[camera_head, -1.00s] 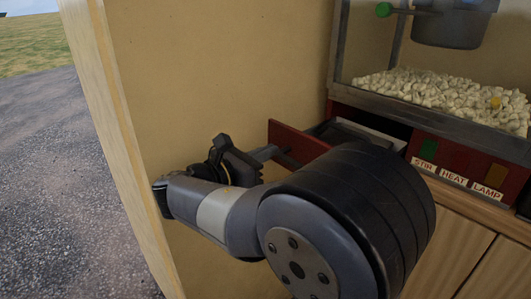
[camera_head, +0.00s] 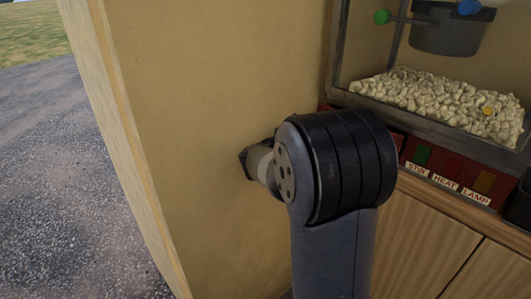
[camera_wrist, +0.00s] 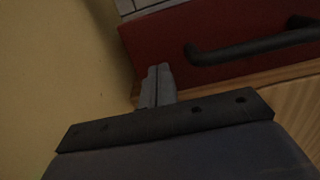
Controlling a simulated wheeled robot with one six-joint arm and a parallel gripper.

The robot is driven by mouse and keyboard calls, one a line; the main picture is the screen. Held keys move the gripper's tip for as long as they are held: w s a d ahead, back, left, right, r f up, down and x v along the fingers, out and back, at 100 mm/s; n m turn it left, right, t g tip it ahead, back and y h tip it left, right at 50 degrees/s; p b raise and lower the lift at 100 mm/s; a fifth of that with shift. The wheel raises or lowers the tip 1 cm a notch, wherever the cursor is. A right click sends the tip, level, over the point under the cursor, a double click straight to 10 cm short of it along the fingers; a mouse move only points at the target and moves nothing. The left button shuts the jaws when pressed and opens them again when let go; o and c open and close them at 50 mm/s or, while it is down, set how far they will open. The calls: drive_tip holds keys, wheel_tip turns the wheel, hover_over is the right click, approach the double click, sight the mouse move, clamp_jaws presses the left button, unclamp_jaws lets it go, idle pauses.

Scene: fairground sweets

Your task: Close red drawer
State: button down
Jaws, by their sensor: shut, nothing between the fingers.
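The red drawer's front (camera_wrist: 160,40) fills the upper part of the wrist view, with a dark bar handle (camera_wrist: 250,47) across its right side. A grey surface shows above its top edge. My gripper (camera_wrist: 158,70) is shut and empty. Its fingertips are at the lower left of the red front, left of and below the handle; I cannot tell whether they touch it.
The popcorn machine (camera_head: 430,125) stands on a wooden cabinet (camera_head: 430,235) at right. Its panel has STIR, HEAT and LAMP labels (camera_head: 445,180). A beige wall (camera_head: 200,110) is close on the left, ending at a wooden edge. Gravel lies beyond.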

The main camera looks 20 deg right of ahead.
drive_tip(key=x, duration=0.3)
drive_tip(key=shift+d, duration=0.15)
drive_tip(key=shift+r, duration=0.2)
